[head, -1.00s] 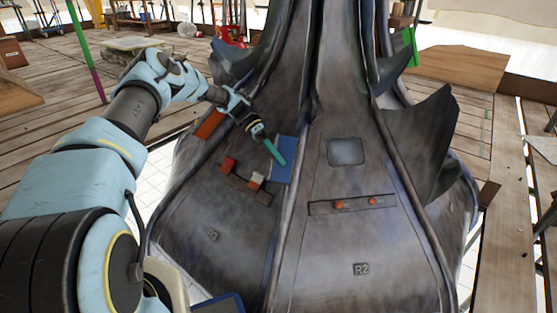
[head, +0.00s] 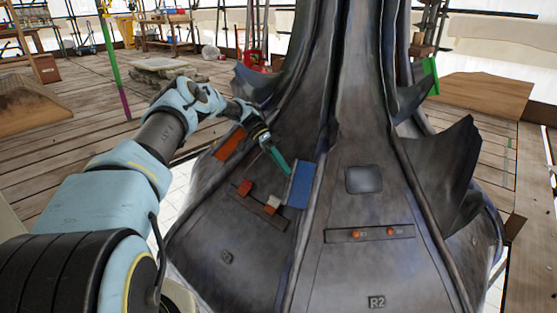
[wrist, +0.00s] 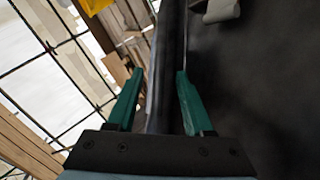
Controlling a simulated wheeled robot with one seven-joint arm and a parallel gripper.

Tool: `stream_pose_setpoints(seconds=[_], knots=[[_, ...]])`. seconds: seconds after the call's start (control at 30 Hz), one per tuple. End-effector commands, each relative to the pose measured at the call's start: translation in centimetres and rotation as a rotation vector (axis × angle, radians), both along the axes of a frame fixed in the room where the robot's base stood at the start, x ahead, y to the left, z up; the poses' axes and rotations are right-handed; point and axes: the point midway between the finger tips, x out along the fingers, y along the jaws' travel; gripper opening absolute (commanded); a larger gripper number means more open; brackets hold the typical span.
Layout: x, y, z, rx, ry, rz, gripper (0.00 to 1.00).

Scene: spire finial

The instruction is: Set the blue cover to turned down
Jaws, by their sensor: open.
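The blue cover (head: 302,187) is a flat blue rectangle on the left face of the dark metal spire base (head: 235,280), beside a raised rib. In the head view my gripper (head: 286,168), with green fingers, is at the cover's upper left edge. I cannot tell whether it touches the cover. In the wrist view my gripper (wrist: 159,74) is open, with a dark rib edge showing between its fingers and nothing held. The blue cover is not recognisable in the wrist view.
Left of the blue cover are a red switch (head: 244,187) and a white one (head: 271,204) on a strip, with an orange panel (head: 229,144) above. The right face has a grey square plate (head: 364,180) and two orange knobs. A jagged fin (head: 450,170) juts out right.

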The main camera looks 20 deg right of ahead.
Motion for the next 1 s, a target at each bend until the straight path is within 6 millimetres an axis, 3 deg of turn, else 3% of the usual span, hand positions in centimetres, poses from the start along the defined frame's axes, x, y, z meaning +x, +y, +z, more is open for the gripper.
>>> stream_pose_setpoints(seconds=[0.3, 0.73, 1.0], knots=[[2.9, 1.2, 1.9, 0.001, -0.001, 0.001, 0.52], [3.3, 1.5, 2.4, 0.001, 0.001, -0.001, 0.52], [2.6, 0.2, 3.5, 0.102, -0.065, 0.047, 0.21]])
